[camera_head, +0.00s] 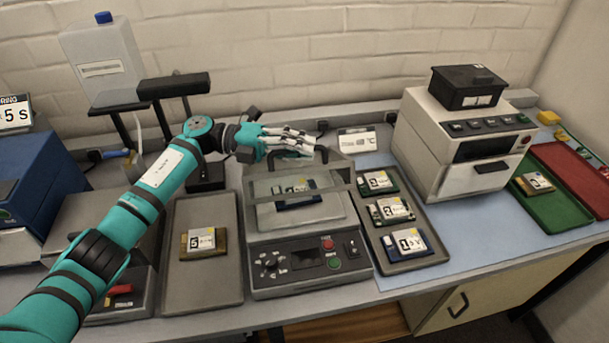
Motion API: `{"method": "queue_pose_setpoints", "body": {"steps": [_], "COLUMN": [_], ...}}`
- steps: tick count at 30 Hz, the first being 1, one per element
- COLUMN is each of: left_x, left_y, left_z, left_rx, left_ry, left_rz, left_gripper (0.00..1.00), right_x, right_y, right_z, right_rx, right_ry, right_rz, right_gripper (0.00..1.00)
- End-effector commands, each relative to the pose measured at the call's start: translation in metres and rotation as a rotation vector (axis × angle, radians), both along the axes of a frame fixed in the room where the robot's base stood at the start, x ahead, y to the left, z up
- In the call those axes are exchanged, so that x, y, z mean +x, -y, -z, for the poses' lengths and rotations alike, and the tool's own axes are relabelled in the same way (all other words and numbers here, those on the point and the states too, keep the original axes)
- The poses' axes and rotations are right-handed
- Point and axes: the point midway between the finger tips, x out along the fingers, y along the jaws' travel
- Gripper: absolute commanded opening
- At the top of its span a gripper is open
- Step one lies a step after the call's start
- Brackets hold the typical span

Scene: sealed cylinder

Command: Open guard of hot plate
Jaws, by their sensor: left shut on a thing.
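The hot plate (308,282) stands in the middle of the bench, with a dark front panel of knobs and buttons. Its guard (338,172) is a grey frame with see-through parts over the back of the plate. I cannot tell exactly how far it is tilted up. A numbered blue block (297,194) lies on the plate behind the guard's bar. My left gripper (308,146) reaches in from the left and is shut at the guard's top rear edge. The contact is partly hidden by its fingers. My right gripper is not in view.
A tray (178,290) with one block is left of the hot plate. A tray (378,255) with three blocks is right of it. A white machine (420,140) stands further right, beside green (545,215) and red (575,170) trays. A brick wall is close behind.

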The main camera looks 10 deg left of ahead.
Motion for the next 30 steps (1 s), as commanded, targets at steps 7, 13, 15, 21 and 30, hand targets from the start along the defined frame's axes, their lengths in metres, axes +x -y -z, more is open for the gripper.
{"method": "queue_pose_setpoints", "body": {"steps": [7,13,15,21,30], "left_x": [0.017,0.022,0.022,0.022,0.022], "left_y": [-0.005,-0.007,-0.007,-0.007,-0.007], "left_z": [-0.009,-0.013,-0.013,-0.013,-0.013], "left_rx": [-0.03,-0.04,-0.04,-0.04,-0.04], "left_ry": [-0.092,-0.121,-0.124,-0.124,-0.123], "left_rz": [-0.002,-0.001,-0.001,-0.001,-0.001], "left_gripper": [0.0,0.0,0.0,0.0,0.35], "right_x": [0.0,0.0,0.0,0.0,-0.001], "right_y": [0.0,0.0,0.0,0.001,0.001], "right_z": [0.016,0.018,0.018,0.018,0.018], "right_rx": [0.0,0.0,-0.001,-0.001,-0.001], "right_ry": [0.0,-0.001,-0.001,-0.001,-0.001], "right_rz": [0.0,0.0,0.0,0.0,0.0], "right_gripper": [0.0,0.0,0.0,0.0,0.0]}}
